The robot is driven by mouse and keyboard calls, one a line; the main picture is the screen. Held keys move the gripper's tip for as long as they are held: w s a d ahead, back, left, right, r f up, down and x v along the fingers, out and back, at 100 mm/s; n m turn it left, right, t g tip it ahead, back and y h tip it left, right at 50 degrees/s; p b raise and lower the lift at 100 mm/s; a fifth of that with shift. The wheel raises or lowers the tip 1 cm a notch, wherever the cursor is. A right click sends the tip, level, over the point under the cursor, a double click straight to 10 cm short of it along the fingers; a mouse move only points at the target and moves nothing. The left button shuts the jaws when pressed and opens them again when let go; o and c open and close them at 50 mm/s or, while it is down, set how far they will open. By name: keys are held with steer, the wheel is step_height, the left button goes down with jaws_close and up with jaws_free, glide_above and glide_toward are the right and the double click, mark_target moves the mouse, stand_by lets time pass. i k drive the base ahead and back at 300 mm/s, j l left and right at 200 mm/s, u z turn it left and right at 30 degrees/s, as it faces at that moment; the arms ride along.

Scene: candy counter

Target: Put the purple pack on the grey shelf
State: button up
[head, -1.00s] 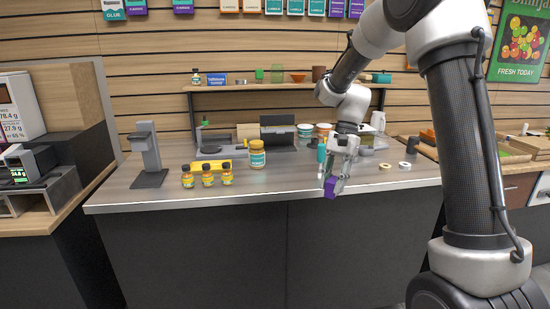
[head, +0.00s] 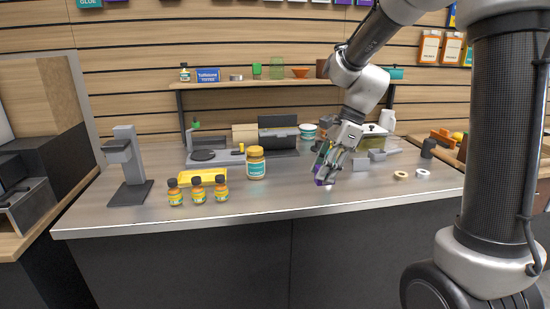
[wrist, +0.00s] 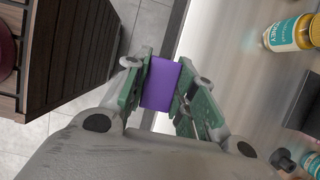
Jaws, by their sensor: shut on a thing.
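The purple pack (wrist: 162,84) is a plain purple block held between the green-padded fingers of my gripper (wrist: 160,90) in the wrist view. In the head view my gripper (head: 328,172) points down near the counter's front edge, and only a small part of the pack (head: 320,182) shows below the fingers. Whether it touches the counter cannot be told. A long shelf (head: 240,85) with dark brackets runs along the wall behind; its front edge looks wooden. A small grey stand (head: 30,205) is at the far left. I cannot tell which is the grey shelf.
On the counter (head: 270,204) stand several small orange bottles (head: 198,190), a larger jar (head: 255,164), a yellow item and a grey stand-like device (head: 128,170). Two rings lie right of my gripper. The wall shelf carries a blue box (head: 208,75) and cups, with gaps between them.

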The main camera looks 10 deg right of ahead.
mark_target(288, 131)
steer(key=i, duration=1)
